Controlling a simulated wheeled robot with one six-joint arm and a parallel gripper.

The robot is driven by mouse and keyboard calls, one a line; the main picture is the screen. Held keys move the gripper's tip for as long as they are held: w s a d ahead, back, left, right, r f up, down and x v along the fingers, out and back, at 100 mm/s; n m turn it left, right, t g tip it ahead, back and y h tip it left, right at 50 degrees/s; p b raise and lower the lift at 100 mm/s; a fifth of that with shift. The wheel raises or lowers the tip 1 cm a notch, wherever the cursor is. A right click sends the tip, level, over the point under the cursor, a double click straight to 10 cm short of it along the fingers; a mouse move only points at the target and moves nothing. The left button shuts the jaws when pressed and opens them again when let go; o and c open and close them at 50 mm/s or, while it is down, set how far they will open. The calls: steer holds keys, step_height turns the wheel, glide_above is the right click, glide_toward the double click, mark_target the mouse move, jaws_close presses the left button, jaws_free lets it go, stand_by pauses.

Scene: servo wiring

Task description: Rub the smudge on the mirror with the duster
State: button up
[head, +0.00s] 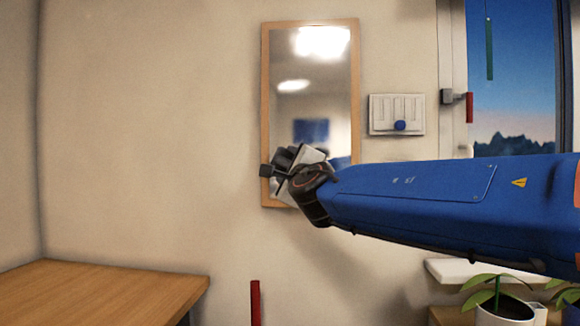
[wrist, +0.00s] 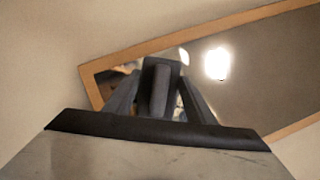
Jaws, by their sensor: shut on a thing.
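The tall mirror (head: 322,75) in a light wood frame hangs on the beige wall in the head view. It also fills much of the wrist view (wrist: 255,85), slanted. My gripper (head: 273,168) is at the mirror's lower left part and covers some of it. In the wrist view my gripper (wrist: 160,100) is shut on a dark grey block, which I take for the duster (wrist: 158,80). The duster lies in front of the mirror's glass; I cannot tell whether it touches. I cannot make out the smudge; bright reflections and my gripper cover parts of the glass.
A white switch panel (head: 397,114) with a blue knob is on the wall right of the mirror. A window (head: 515,80) is farther right. A wooden table (head: 100,290) stands lower left, and a potted plant (head: 503,305) lower right. A red post (head: 255,302) rises below the mirror.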

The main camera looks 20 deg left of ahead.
steer(key=shift+d+r, duration=0.1)
steer(key=shift+r, duration=1.05)
steer(key=shift+c, duration=0.2)
steer(key=w+d, duration=0.2)
steer(key=d, duration=0.5)
steer(key=shift+d, duration=0.4)
steer(key=shift+s, duration=0.1)
steer(key=shift+s+a, duration=0.3)
steer(key=shift+a, duration=1)
steer(key=shift+s+a, duration=0.3)
steer(key=shift+a, duration=1.05)
steer(key=shift+s+a, duration=0.3)
steer(key=shift+a, duration=1)
steer(key=s+d, duration=0.1)
steer(key=s, duration=0.5)
steer(key=shift+d, duration=0.25)
steer(key=shift+s+d, duration=0.2)
steer(key=shift+s, duration=0.5)
steer(key=shift+s+d, duration=0.15)
steer(key=shift+s, duration=0.55)
